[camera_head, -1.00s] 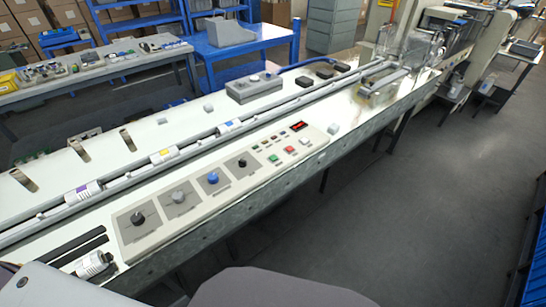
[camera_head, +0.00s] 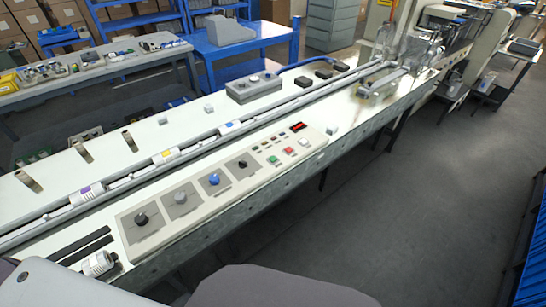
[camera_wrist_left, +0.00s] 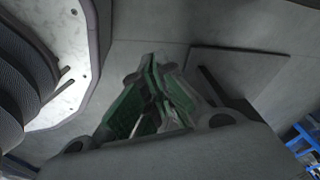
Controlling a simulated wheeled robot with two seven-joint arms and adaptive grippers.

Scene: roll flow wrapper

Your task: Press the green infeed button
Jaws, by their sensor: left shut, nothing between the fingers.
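In the head view nothing covers or touches the green button. My left gripper (camera_wrist_left: 158,88) shows only in the left wrist view, with its green-sided fingers together and nothing between them. The button is not seen in that view. My right gripper is in neither current view.
Black, grey and blue knobs (camera_head: 214,179) fill the panel's left part. A rail behind it carries rolls (camera_head: 162,157). A grey control box (camera_head: 255,87) stands beyond the rail. A roll-like cylinder (camera_head: 98,263) lies at the table's near-left end. Floor right of the table is clear.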

